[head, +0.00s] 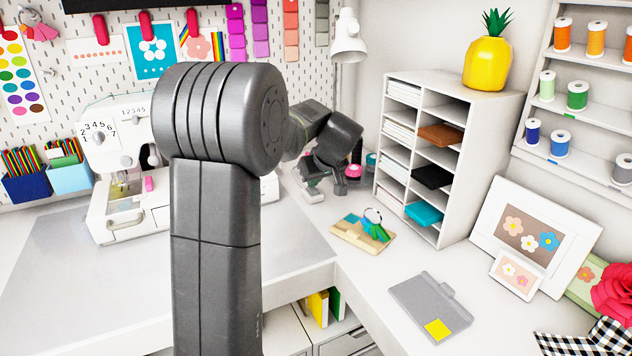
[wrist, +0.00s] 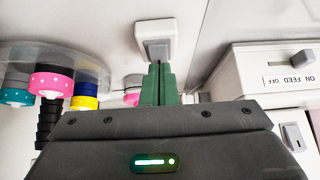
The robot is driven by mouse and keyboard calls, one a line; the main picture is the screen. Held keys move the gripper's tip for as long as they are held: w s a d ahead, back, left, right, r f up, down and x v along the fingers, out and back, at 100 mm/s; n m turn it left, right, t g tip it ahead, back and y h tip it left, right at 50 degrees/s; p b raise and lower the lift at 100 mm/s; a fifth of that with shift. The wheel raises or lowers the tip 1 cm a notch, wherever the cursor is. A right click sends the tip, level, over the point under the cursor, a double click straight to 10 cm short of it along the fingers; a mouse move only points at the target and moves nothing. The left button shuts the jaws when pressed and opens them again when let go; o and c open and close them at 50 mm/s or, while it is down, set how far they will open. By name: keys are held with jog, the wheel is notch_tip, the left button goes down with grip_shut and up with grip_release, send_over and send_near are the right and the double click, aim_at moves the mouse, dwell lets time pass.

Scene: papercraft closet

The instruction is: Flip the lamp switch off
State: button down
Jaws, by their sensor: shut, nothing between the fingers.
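The desk lamp (head: 348,40) has a white shade and stands in the back corner. A small white switch box (wrist: 155,33) with a grey rocker shows at the top centre of the wrist view. I take it for the lamp switch; in the head view a small white block (head: 312,196) lies by my gripper (head: 318,184) on the desk. In the wrist view my gripper (wrist: 158,68) has its green fingers shut together and empty. Their tips are right at the rocker's near edge; I cannot tell whether they touch. The rocker's position is unclear.
Washi tape rolls (wrist: 50,83) on a stand are left of my fingers in the wrist view. The sewing machine (head: 115,135), with its labelled panel (wrist: 290,80), is on the other side. A paper shelf (head: 385,165) stands right of my arm.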

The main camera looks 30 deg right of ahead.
jog(key=shift+r, duration=0.15)
jog(key=shift+s+r, duration=0.15)
jog(key=shift+r, duration=0.15)
jog(key=v, duration=1.3)
jog(key=shift+f, duration=0.15)
jog(key=x, duration=0.9)
jog(key=shift+w, duration=0.5)
notch_tip(320, 180, up, 7)
jog(key=s+p, duration=0.1)
jog(key=s, duration=0.1)
jog(key=shift+s+f+g, duration=0.2)
jog(key=shift+s+g, duration=0.1)
jog(key=shift+g, duration=0.1)
